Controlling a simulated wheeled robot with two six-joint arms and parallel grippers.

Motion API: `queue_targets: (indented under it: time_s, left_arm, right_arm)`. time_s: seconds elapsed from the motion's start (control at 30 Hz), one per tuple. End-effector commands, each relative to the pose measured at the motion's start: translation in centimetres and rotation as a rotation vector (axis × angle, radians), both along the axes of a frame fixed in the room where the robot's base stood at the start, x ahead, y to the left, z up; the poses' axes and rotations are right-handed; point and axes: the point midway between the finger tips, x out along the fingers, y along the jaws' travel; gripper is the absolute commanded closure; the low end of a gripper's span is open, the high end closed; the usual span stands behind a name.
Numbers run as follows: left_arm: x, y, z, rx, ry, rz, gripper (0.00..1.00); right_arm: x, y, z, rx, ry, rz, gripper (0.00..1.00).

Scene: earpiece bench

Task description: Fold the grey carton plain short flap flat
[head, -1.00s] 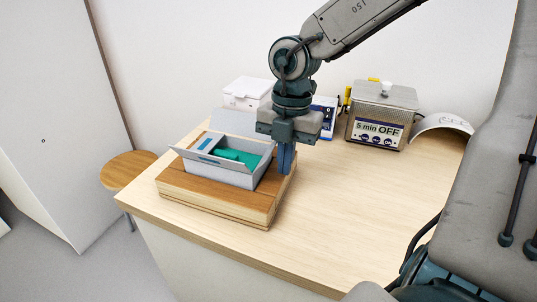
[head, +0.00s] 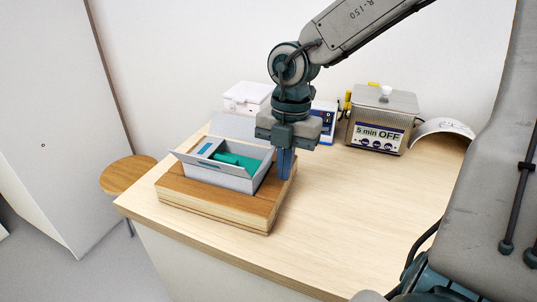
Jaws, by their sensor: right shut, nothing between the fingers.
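The grey carton (head: 215,178) stands open on a wooden block, with a green item (head: 245,161) and a blue patch (head: 206,148) visible inside. Its long lid panel (head: 236,125) stands up at the back. A short flap (head: 177,155) at the left end slants outward. The right end of the carton is partly behind my gripper, and I cannot tell how a flap there lies. My right gripper (head: 285,172) points down, shut and empty, just beside the carton's right end. I cannot tell whether it touches the carton. My left gripper is not in view.
The wooden block (head: 225,214) sits near the bench's left edge. Behind are a white box (head: 246,97), a blue-and-white device (head: 326,116) and a metal tank labelled 5 min OFF (head: 385,118). A curved white piece (head: 443,127) lies right. The bench's middle (head: 345,205) is clear.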

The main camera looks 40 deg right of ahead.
Motion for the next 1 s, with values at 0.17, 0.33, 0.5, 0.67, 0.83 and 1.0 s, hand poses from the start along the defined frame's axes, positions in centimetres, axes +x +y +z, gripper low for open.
queue_targets:
  time_s: [0.17, 0.33, 0.5, 0.67, 0.83, 1.0]
  left_arm:
    - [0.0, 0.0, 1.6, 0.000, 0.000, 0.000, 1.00]
    - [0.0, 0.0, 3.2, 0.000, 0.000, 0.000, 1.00]
    - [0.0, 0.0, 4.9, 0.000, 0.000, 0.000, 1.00]
    - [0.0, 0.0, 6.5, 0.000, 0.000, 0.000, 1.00]
    - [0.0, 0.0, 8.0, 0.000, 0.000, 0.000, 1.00]
    - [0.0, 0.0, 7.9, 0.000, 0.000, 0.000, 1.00]
  right_arm:
    - [0.0, 0.0, 2.1, 0.000, -0.001, 0.000, 1.00]
    - [0.0, 0.0, 4.0, -0.001, 0.000, 0.000, 1.00]
    - [0.0, 0.0, 5.7, -0.001, 0.000, 0.000, 1.00]
    - [0.0, 0.0, 7.3, 0.000, 0.000, 0.000, 1.00]
    - [0.0, 0.0, 8.7, 0.000, 0.000, 0.000, 1.00]
    - [0.0, 0.0, 8.6, 0.000, 0.000, 0.000, 1.00]
